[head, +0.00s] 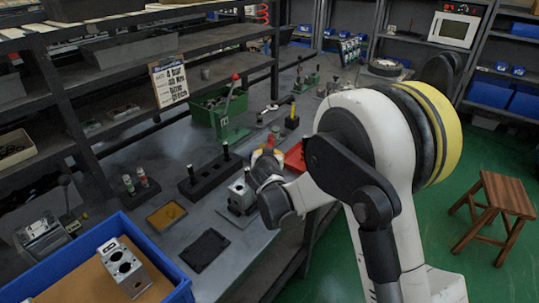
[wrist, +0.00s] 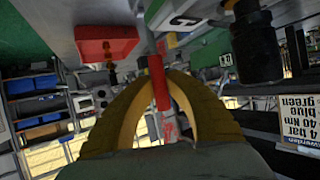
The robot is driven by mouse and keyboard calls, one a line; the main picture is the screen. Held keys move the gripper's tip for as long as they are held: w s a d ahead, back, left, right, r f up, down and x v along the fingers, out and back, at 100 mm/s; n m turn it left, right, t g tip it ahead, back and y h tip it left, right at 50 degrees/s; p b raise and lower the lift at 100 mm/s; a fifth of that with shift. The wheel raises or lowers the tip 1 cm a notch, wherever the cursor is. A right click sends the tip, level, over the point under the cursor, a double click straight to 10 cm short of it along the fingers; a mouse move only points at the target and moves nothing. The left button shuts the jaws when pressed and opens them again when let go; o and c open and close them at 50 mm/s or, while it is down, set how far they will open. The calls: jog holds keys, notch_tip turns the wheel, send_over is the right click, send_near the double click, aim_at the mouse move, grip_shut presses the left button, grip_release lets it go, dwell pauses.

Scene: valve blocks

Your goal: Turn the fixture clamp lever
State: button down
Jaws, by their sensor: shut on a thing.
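In the wrist view, the lever (wrist: 158,82) has a red grip on a pale metal shank and stands between the two yellow-olive fingers of my gripper (wrist: 167,92). The fingers are shut on the red grip. In the head view, my gripper (head: 268,158) is just above a silver-grey block (head: 241,196) on the bench. My wrist hides the lever and part of the block there. The block's edge also shows at the top of the wrist view (wrist: 185,12).
A red bin (head: 296,156) lies right behind my gripper; a black holder with posts (head: 205,181) stands left. A green press (head: 234,112) stands farther back. A blue tray (head: 172,294) holds another silver block (head: 124,268) at front left. A dark pad (head: 204,250) lies nearby.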

jog(key=c, duration=1.4)
grip_release()
jog(key=shift+s, duration=0.1)
jog(key=v, duration=1.1)
jog(key=shift+s+r, duration=0.2)
jog(key=shift+s, duration=0.15)
jog(key=s+d+r+g+h, duration=0.1)
jog(key=s+d+r+g, duration=0.15)
jog(key=s+d, duration=0.45)
jog(key=s+d+g, duration=0.1)
jog(key=s+d, duration=0.3)
jog(key=s, duration=0.3)
jog(key=s+d+g+y, duration=0.1)
jog(key=s+d, duration=0.3)
jog(key=s, duration=0.3)
jog(key=s+d+r+n+g, duration=0.1)
jog(key=s+d, duration=0.3)
jog(key=s, duration=0.3)
jog(key=shift+s+g+y, duration=0.1)
jog(key=shift+g+y, duration=0.15)
jog(key=shift+y, duration=0.05)
